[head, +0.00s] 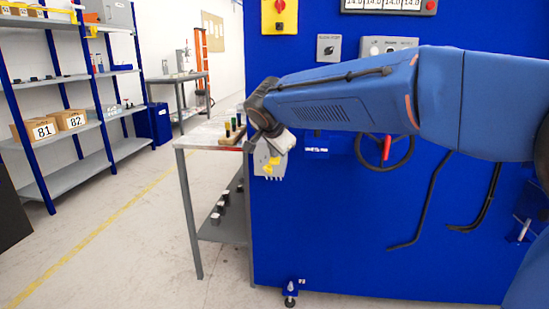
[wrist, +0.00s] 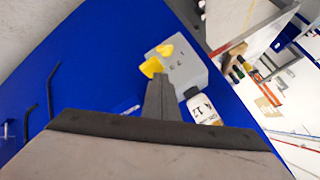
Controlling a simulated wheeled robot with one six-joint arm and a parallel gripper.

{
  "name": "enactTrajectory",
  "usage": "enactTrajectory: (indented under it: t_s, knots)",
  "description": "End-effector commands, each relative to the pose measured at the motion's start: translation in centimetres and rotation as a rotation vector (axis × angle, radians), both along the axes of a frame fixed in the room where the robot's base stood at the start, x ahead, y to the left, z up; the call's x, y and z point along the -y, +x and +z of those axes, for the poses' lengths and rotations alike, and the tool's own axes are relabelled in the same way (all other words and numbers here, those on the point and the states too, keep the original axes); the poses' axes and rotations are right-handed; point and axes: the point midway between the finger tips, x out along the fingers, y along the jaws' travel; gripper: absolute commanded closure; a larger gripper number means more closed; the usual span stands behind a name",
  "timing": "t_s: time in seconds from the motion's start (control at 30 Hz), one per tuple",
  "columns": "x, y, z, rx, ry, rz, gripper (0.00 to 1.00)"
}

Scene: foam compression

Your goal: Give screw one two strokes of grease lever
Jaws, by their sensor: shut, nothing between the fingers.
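A grey plate (wrist: 187,72) with small dark marks is on the blue machine's face in the wrist view. Two yellow levers stick out of it, an upper one (wrist: 165,50) and a lower one (wrist: 150,67). Which belongs to screw one is too small to read. My gripper (wrist: 160,82) is shut and empty, its tips right by the lower lever; I cannot tell whether they touch. In the head view my gripper is largely hidden behind its wrist at the machine's left edge, with the grey plate (head: 262,160) and some yellow (head: 270,165) showing there.
A white bottle (wrist: 203,108) stands right of my fingers. The blue machine (head: 330,240) carries a handwheel (head: 385,148) with a red grip. A grey bench (head: 190,142) with bottles adjoins at left. Shelves (head: 75,85) stand far left; the floor between is clear.

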Motion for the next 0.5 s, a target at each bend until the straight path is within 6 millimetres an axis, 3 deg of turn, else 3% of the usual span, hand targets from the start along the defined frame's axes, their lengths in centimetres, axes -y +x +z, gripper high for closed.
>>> enactTrajectory:
  t_s: [0.5]
  knots:
    - [-0.01, 0.00, -0.54, 0.000, -0.001, 0.001, 1.00]
